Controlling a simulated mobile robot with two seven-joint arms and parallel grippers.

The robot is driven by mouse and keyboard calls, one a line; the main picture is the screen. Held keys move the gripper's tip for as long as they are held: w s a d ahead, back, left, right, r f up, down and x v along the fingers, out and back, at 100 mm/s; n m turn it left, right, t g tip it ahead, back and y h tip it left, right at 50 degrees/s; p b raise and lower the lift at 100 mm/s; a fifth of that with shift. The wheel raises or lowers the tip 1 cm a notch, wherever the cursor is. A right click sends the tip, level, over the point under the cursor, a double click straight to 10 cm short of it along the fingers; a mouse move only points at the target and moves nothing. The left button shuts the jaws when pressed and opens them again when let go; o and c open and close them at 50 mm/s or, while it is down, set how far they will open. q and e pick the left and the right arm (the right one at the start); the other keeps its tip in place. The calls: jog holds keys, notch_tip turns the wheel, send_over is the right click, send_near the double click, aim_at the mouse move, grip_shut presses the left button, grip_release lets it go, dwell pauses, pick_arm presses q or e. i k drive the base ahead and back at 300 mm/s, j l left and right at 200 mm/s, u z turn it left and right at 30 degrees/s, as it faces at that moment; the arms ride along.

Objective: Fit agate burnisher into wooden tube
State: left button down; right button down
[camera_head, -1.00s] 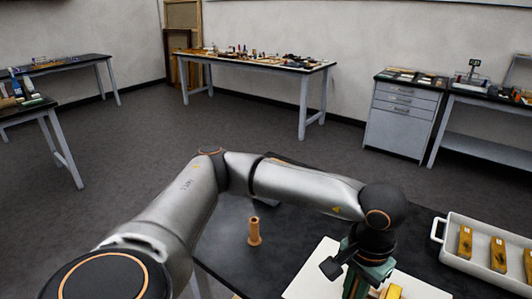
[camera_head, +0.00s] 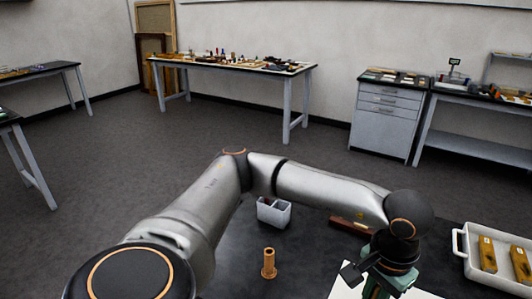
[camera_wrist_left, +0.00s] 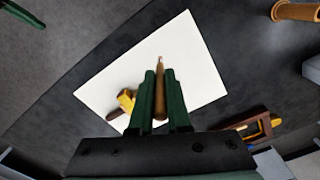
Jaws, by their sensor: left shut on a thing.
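The wooden tube (camera_head: 268,263) stands upright on the dark table, left of my left gripper (camera_head: 374,292) in the head view. It also shows at the top right of the left wrist view (camera_wrist_left: 297,11), well apart from the gripper. In the left wrist view my left gripper (camera_wrist_left: 160,78) is shut on a slim brown tool with a pale pointed tip, which looks like the agate burnisher (camera_wrist_left: 160,96). The tip sticks out past the green fingers, over a white sheet (camera_wrist_left: 190,55). My right gripper is not seen.
A white divided box (camera_head: 274,213) stands behind the tube. A reddish-brown item (camera_head: 350,226) lies behind my arm. A white tray (camera_head: 465,262) with yellow-brown blocks is at the right. A yellow-and-brown object (camera_wrist_left: 126,101) lies beside the fingers in the wrist view.

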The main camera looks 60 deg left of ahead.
aim_at(269, 270)
jog(key=k+j, duration=0.1)
jog(key=j, duration=0.7)
jog(key=k+j+z, duration=0.1)
jog(key=j, duration=0.3)
